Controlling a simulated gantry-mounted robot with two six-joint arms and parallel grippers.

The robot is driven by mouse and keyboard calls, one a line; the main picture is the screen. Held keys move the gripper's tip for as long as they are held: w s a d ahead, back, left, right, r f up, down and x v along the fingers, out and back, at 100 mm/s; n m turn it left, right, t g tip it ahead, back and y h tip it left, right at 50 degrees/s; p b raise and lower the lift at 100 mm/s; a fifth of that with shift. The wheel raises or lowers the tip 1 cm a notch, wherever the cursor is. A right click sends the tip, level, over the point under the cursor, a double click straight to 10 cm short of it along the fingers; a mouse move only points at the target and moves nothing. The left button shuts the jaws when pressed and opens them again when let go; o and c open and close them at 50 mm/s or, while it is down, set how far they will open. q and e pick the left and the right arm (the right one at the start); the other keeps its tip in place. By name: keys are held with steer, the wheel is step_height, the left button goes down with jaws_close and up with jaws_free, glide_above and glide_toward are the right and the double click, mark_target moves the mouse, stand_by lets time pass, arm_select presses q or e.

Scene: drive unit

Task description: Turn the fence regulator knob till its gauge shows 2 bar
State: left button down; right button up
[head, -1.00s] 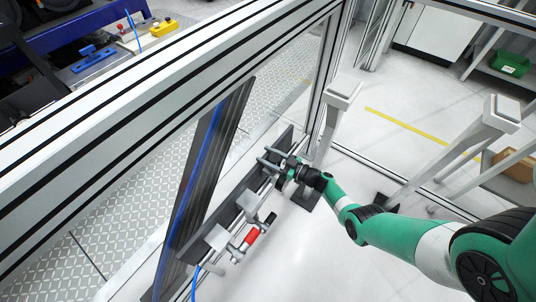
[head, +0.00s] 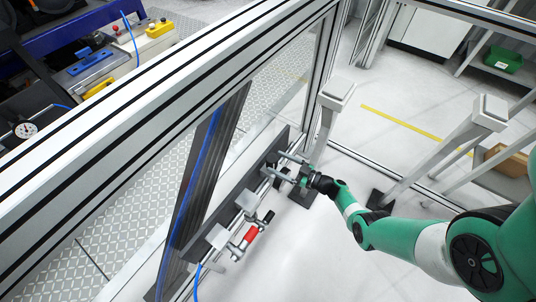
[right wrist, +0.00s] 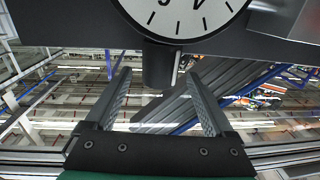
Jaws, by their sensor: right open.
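In the right wrist view, the lower part of a white round gauge (right wrist: 183,10) shows at the top edge. Its needle and full scale are cut off, so I cannot read it. Below it hangs a dark cylindrical knob (right wrist: 160,66). My right gripper (right wrist: 158,76) is open, with one finger on either side of the knob in the picture; I see no clear contact. In the head view the right gripper (head: 272,162) is at the far end of the dark fence plate (head: 226,214), where the knob cannot be made out. My left gripper is not in view.
Pale blocks (head: 249,198) and a red-handled part (head: 251,234) sit along the plate. Another dial (head: 26,130) is at the far left, outside the fence. Open floor (head: 310,255) lies at front right.

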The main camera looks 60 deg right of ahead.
steer(key=s, duration=0.5)
steer(key=shift+s+a+p, duration=0.15)
steer(key=shift+a+p, duration=0.05)
steer(key=shift+p, duration=0.2)
